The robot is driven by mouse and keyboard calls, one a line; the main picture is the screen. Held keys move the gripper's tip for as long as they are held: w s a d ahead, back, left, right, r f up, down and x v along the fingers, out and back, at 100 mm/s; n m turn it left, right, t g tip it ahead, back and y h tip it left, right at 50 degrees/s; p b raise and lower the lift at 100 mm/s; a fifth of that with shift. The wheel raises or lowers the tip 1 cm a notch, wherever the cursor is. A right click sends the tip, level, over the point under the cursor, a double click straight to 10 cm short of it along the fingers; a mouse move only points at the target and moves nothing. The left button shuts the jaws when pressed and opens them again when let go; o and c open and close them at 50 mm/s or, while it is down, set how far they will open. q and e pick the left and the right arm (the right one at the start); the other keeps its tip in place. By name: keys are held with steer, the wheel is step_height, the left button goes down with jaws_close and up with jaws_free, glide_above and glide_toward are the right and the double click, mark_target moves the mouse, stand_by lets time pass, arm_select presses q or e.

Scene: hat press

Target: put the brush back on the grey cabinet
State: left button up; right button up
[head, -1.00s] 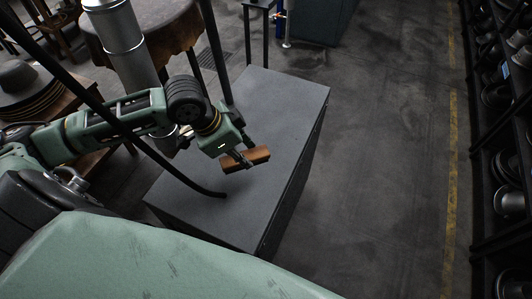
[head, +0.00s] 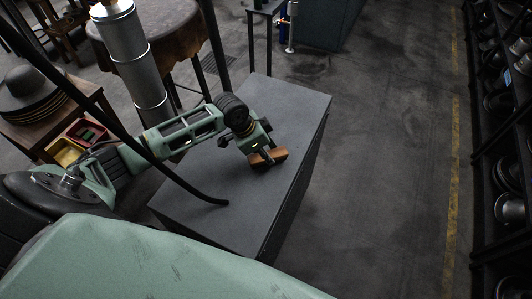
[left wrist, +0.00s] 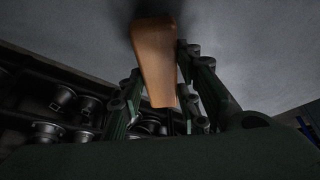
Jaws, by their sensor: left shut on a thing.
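The brush (head: 279,155), a brown wooden block, is in my left gripper (head: 264,154), over the right part of the grey cabinet's top (head: 220,175) in the head view. In the left wrist view the brush (left wrist: 155,60) stands out between the gripper's fingers (left wrist: 158,95), with the cabinet's grey surface (left wrist: 250,45) behind it and a dark shadow at its far end. The gripper is shut on it. The brush is very close to the top; I cannot tell if it touches. Its bristles are hidden. My right gripper is not in view.
The cabinet top is otherwise bare, apart from a black cable or rod (head: 185,185) crossing in front. A wooden table with stacked hats (head: 38,92) and a yellow bin (head: 64,152) are at left. Shelves of metal forms (head: 510,170) line the right. The floor between (head: 390,150) is clear.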

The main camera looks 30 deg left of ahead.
arm_select(q)
steer(key=shift+f, duration=0.6)
steer(key=o, duration=1)
steer(key=shift+f, duration=0.15)
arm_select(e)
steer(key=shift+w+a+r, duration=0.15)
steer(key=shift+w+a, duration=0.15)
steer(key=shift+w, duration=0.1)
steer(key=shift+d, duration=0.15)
arm_select(q)
steer(key=shift+r, duration=0.25)
steer(key=b+v, duration=0.1)
steer(key=v, duration=1.1)
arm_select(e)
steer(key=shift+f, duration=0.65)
arm_select(q)
steer(key=shift+f, duration=0.1)
steer(key=shift+s, duration=0.1)
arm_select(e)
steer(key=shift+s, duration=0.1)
